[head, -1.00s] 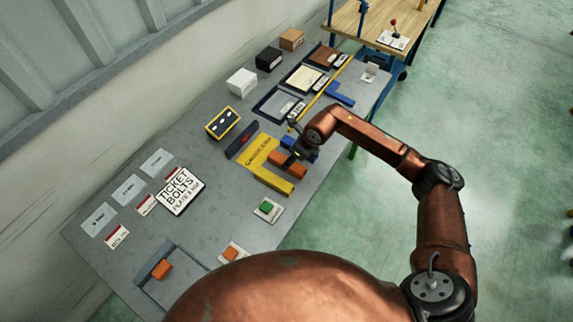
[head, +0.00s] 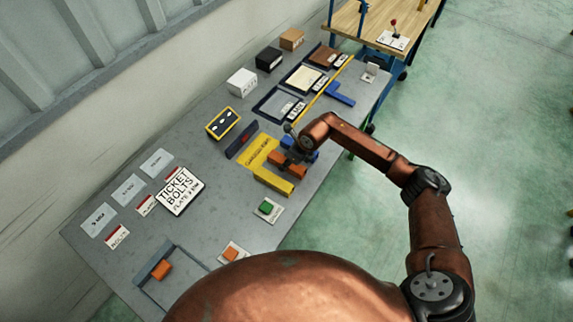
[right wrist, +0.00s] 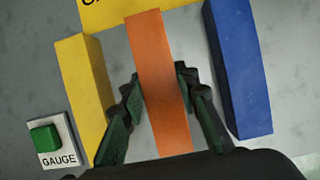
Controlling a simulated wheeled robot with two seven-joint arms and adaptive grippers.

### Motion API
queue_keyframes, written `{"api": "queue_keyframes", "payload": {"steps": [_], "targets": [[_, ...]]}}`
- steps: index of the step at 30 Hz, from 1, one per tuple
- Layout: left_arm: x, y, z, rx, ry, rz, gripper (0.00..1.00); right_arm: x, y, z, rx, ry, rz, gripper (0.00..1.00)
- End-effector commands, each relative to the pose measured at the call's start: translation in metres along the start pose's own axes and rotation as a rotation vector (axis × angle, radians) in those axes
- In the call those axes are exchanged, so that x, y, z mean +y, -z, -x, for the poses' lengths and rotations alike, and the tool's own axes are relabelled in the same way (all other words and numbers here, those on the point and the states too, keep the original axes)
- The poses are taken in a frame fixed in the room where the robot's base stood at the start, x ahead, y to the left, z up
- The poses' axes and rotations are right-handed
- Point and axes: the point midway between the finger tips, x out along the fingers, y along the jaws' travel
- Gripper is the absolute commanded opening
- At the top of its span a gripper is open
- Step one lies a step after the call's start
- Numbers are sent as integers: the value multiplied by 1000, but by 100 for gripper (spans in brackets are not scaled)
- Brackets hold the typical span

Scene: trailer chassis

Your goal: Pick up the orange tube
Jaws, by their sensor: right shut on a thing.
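The orange tube (head: 296,172) is a long orange bar between a yellow bar (head: 272,181) and a blue bar (head: 313,156) on the grey bench. My right gripper (head: 291,157) is over it from above and partly hides it in the head view. In the right wrist view the orange tube (right wrist: 160,95) runs between the two dark fingers of my right gripper (right wrist: 160,95), which are shut on its sides. The yellow bar (right wrist: 84,95) and blue bar (right wrist: 238,70) lie on either side, apart from the fingers. My left gripper is not in view.
A yellow labelled sheet (head: 258,150) lies beside the bars. A green button on a gauge plate (head: 267,209) is near the front edge. Trays (head: 277,104), boxes (head: 241,82) and a ticket sign (head: 180,191) stand elsewhere; the bench middle (head: 215,200) is clear.

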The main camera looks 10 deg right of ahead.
Motion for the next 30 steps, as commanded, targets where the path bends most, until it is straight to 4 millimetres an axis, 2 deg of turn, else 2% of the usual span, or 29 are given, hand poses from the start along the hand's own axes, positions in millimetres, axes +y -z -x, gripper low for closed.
{"api": "queue_keyframes", "payload": {"steps": [11, 23, 30], "targets": [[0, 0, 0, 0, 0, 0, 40, 0, 0, 0, 0, 0, 0, 0], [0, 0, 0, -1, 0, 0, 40, 0, -3, 4, -3, 1, 0, 0], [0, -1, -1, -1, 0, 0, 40, -1, -12, 27, -4, 3, 3, 0]]}}
